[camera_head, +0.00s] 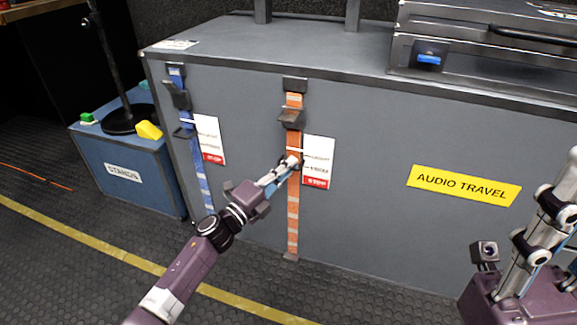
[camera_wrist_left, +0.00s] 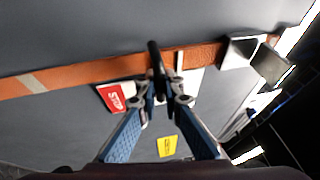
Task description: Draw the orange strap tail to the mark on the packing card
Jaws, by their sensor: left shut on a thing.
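The orange strap (camera_head: 293,220) hangs down the front of the grey case through a dark buckle (camera_head: 291,117). The white packing card (camera_head: 318,155) is just right of it, with printed lines and a red bottom band. My left gripper (camera_head: 293,162) is shut at the strap beside the card, below the buckle. In the left wrist view the strap (camera_wrist_left: 95,72) runs across behind the fingertips (camera_wrist_left: 160,92), which close on a dark bar-like piece (camera_wrist_left: 156,58). The card's red STOP band (camera_wrist_left: 114,97) shows there too. My right gripper (camera_head: 535,235) is at the lower right; its fingertips are unclear.
A blue strap (camera_head: 202,180) with its own card (camera_head: 210,140) hangs on the left of the case (camera_head: 365,225). A blue STANDS box (camera_head: 130,175) stands further left. A yellow AUDIO TRAVEL label (camera_head: 465,185) is on the right. The floor in front is clear.

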